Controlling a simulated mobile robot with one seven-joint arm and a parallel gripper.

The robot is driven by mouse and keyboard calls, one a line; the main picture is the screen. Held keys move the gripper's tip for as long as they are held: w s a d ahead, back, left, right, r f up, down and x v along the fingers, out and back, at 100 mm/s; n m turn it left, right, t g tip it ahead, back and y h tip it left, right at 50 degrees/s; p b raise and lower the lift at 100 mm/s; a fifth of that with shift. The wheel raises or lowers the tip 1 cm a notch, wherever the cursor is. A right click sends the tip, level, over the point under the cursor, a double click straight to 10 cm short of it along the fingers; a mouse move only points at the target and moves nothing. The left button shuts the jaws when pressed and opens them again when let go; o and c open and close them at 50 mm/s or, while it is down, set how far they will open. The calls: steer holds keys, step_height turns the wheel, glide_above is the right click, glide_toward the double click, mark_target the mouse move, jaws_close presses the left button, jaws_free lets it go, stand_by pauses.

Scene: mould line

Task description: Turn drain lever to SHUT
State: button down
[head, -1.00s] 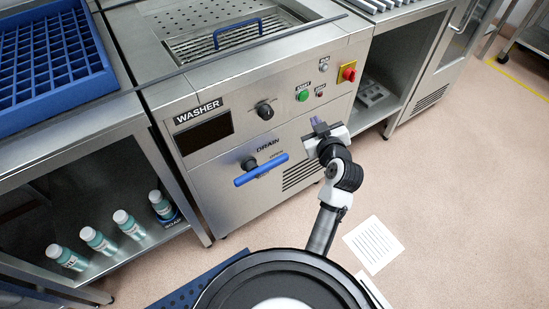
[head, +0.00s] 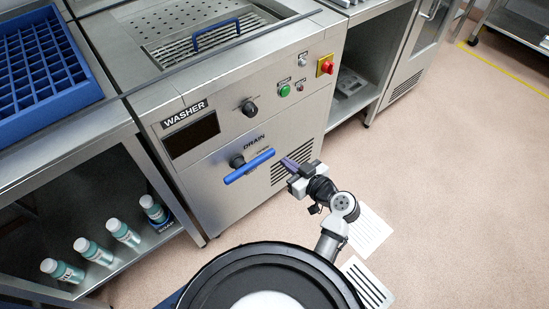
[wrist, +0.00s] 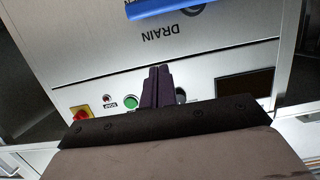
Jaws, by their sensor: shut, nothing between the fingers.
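The blue drain lever (head: 249,167) is on the washer's front panel below the DRAIN label, pointing right and slightly up from its dark round hub (head: 237,161). In the wrist view the blue lever (wrist: 165,8) shows at the top edge, partly cut off, with the DRAIN label upside down below it. My gripper (head: 286,163) is just right of the lever's right end in the head view; I cannot tell the exact gap. Its purple fingers are together and empty, and in the wrist view the fingertips (wrist: 159,70) sit apart from the lever. Lettering by the lever is mostly hidden.
The washer (head: 215,200) has a dark knob (head: 249,108), a green start button (head: 284,90) and a red-yellow switch (head: 326,65) above. Several bottles (head: 123,231) stand on the left lower shelf. A blue rack (head: 45,75) sits on the left table.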

steer(key=p, duration=0.2)
glide_above(269, 158)
steer(key=s, duration=0.2)
step_height(269, 158, down, 2)
steer(key=shift+s+f, duration=0.1)
steer(key=shift+f, duration=2.05)
steer(key=shift+f, duration=0.15)
steer(key=shift+d+f, duration=0.1)
